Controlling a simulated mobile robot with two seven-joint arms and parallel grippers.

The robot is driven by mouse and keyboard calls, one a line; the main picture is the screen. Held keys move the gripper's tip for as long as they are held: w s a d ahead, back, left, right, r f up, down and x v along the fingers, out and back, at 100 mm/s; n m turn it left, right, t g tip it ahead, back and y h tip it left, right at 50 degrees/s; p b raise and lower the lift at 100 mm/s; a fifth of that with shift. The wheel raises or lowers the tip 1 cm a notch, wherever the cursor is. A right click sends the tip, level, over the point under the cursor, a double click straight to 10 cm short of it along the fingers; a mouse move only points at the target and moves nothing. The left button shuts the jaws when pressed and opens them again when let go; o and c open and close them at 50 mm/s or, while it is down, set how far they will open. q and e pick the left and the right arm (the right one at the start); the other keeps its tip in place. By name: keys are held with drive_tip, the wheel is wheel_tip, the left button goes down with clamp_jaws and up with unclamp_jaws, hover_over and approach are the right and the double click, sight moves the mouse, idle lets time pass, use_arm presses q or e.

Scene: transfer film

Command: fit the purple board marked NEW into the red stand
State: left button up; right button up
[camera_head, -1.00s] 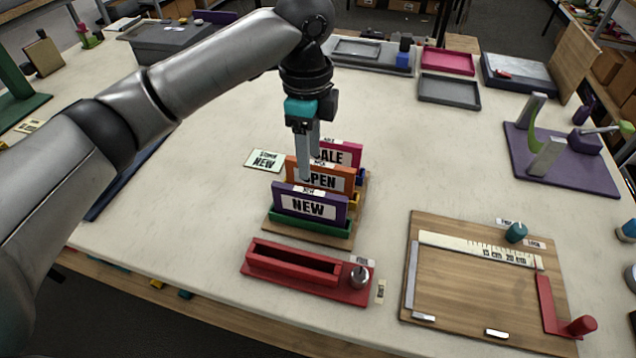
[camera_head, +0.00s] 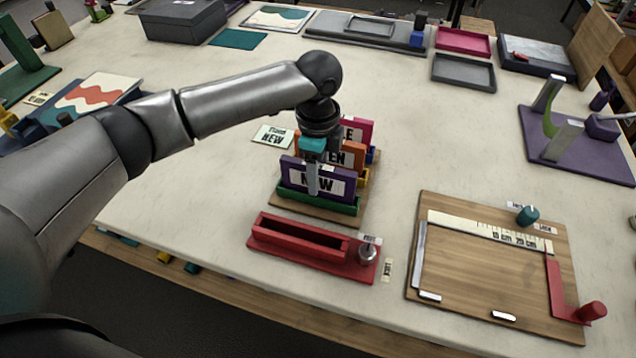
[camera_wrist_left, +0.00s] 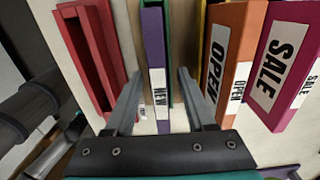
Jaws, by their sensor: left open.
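The purple board marked NEW (camera_head: 335,184) stands upright in a green slot holder (camera_head: 345,207), in front of the orange and pink boards. My left gripper (camera_head: 313,185) is at the purple board, pointing down, with one finger in front of its face. In the left wrist view the purple board (camera_wrist_left: 155,65) lies between the two open fingers (camera_wrist_left: 158,95), with a gap on each side. The red stand (camera_head: 290,239) is on the table just in front of the holder; its long slot is empty. A silver knob (camera_head: 368,253) sits at its right end. My right gripper is out of view.
The orange OPEN board (camera_wrist_left: 225,55) and pink SALE board (camera_wrist_left: 285,65) stand close behind the purple one. A wooden cutting board (camera_head: 480,270) with a ruler lies to the right. The table left of the stand is clear.

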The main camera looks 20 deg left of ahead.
use_arm(q)
wheel_tip(320, 180, down, 2)
drive_tip(key=shift+f, duration=0.1)
clamp_jaws()
idle(0.5)
